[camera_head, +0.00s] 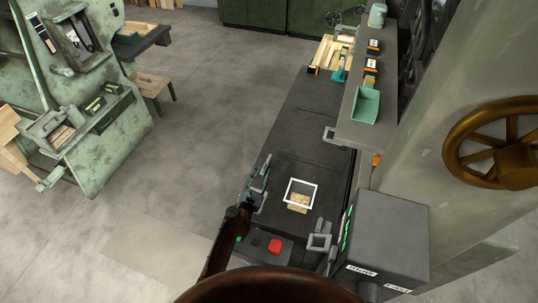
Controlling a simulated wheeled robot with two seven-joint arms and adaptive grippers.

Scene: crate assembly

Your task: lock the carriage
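A dark machine bed (308,105) runs away from me. On its near part a white square frame (303,182) surrounds a small light wood piece (299,201). I cannot tell which part is the carriage or its lock. A grey clamp-like part (319,241) sits at the bed's near right, and a similar one (329,133) farther up its right edge. My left gripper (259,186) is at the bed's near left edge, left of the white frame, at the end of a rust-brown arm. Its fingers are too small to tell open from shut. My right gripper is not in view.
A panel with a red button (275,246) lies at the bed's near end. A grey box (386,235) stands to its right, before a column with a brown handwheel (497,142). A green tray (365,105) sits on the side shelf. Bare floor (200,120) lies left.

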